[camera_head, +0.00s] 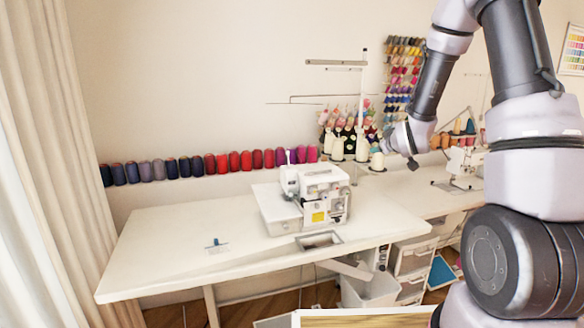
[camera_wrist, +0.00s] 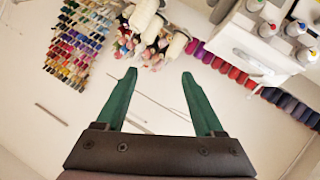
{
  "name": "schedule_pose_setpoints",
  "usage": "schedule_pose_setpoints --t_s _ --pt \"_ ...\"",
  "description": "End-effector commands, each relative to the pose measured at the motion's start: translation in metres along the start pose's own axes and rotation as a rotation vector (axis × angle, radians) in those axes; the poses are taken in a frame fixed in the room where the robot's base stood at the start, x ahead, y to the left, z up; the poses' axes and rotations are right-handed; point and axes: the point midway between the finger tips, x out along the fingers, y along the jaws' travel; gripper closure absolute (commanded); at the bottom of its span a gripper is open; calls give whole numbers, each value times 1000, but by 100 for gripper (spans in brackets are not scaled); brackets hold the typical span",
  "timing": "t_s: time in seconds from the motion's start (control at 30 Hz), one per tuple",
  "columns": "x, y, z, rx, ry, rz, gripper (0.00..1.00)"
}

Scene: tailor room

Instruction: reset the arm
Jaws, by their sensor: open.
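My arm reaches up at the right of the head view and folds down again at the elbow. My gripper shows in the wrist view (camera_wrist: 160,78), with two green fingers spread wide apart and nothing between them. Beyond the fingers is the pale wall with thread spools, seen at a tilt. In the head view the fingers cannot be made out; the arm's last visible part is in front of the thread cones, above the right side of the white table (camera_head: 180,235).
A white overlock machine (camera_head: 318,195) stands on the table. A row of coloured spools (camera_head: 210,164) lines the wall behind. A thread rack (camera_head: 403,70) hangs on the wall. Another machine (camera_head: 462,165) is at right. A curtain (camera_head: 40,150) hangs at left. The table's left part is mostly clear.

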Motion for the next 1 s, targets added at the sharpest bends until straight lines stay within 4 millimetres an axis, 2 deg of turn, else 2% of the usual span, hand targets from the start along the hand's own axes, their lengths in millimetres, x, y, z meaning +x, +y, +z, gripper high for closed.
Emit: schedule_pose_setpoints --t_s 0.03,0.1,0.27,0.4,0.47,0.6,0.8,0.9,1.0 --pt "-17 9 -17 43 -19 0 30" --pt "-39 16 -30 111 -63 -7 30" --pt "-98 26 -53 264 -164 -28 30" --pt "-157 27 -66 398 -249 -53 30" --pt "-183 25 -69 457 -288 -65 30" --pt "-249 16 -72 591 -374 -97 30" --pt "-338 -6 -65 765 -496 -149 30" --pt "-370 -16 -60 829 -544 -171 30" --pt "-391 -24 -56 868 -577 -186 30"
